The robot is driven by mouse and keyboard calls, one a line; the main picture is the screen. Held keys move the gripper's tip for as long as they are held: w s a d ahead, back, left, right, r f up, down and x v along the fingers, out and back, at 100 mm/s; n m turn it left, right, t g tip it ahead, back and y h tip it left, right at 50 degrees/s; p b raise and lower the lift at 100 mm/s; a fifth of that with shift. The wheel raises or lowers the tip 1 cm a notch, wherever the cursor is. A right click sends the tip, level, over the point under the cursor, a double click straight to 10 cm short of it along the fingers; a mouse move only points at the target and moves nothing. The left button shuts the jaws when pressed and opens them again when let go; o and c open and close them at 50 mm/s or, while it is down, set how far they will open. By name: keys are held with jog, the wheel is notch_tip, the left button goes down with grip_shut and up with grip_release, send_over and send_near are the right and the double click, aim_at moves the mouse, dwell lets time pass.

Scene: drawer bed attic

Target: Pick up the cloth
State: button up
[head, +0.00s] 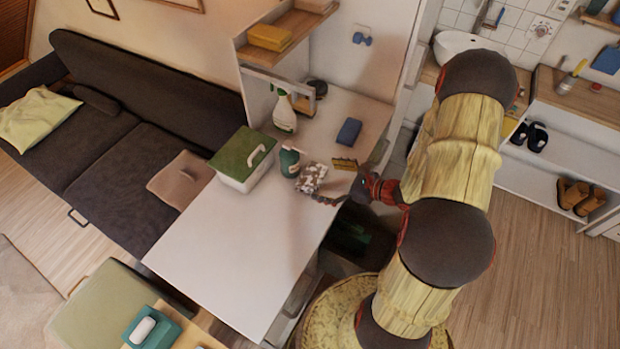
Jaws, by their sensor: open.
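A patterned brown-and-white folded item (311,178), which looks like the cloth, lies on the white table (230,245) near its right edge. My gripper (335,184) reaches in from the right, just beside the cloth. Its fingers are apart and nothing shows held between them. One dark finger shows by the cloth's lower right side. I cannot tell whether it touches the cloth. A small yellow piece (345,163) shows by the upper side of the gripper; I cannot tell what it is.
A dark green bottle (289,162) stands close left of the cloth, with a green-lidded box (243,158) beyond. A white spray bottle (284,112) and a blue block (349,132) are farther back. The table's front is clear. A dark sofa (140,140) stands left.

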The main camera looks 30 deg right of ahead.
aim_at(315, 176)
jog(key=shift+b+x, duration=0.55)
jog(key=shift+x, duration=2.25)
jog(key=shift+w+d, duration=0.1)
jog(key=shift+d, duration=0.1)
jog(key=shift+c, duration=1.3)
jog(key=c, duration=0.7)
jog(key=shift+c, duration=0.7)
